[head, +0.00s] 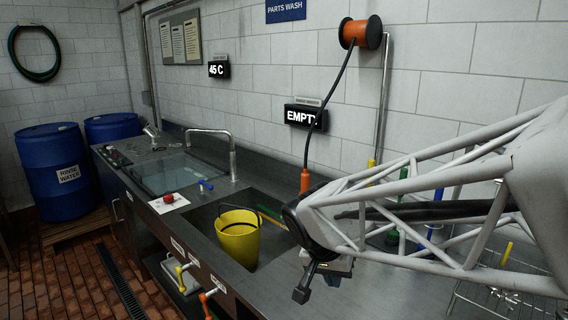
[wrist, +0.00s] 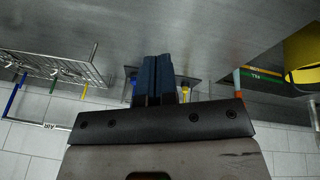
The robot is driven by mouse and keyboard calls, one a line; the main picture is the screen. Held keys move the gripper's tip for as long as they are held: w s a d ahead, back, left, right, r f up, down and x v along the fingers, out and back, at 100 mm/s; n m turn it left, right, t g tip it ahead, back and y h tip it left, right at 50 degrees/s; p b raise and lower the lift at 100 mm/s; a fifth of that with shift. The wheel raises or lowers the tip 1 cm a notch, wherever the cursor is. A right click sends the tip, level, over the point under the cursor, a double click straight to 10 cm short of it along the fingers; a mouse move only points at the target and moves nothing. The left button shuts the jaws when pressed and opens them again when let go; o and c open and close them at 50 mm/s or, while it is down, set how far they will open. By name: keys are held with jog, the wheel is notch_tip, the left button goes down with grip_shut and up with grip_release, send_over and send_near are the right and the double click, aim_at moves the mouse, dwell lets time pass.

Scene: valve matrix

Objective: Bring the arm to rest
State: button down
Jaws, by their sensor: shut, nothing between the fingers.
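My gripper (head: 303,290) hangs at the end of my white lattice arm above the steel counter (head: 400,298), on the right side of the head view. Its dark fingers point down, and nothing is held. In the wrist view my gripper (wrist: 157,78) shows its two fingers pressed together side by side, with bare counter beyond the tips. The arm hides part of the counter behind it, including most of some brushes or tools standing there.
A yellow bucket (head: 238,240) stands in the sink left of my gripper. A wire rack (wrist: 60,66) is on the counter. A hose from an orange reel (head: 361,33) hangs close behind my wrist. A tap (head: 222,140) and a red item (head: 168,198) are farther left.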

jog(key=s+d+r+n+y, duration=0.1)
jog(key=s+d, duration=0.3)
jog(key=s, duration=0.4)
jog(key=s+d+r+n+y, duration=0.2)
jog(key=s+d+n, duration=0.1)
jog(key=s, duration=0.6)
jog(key=shift+d+n, duration=0.3)
jog(key=shift+d, duration=0.25)
jog(key=shift+r, duration=0.1)
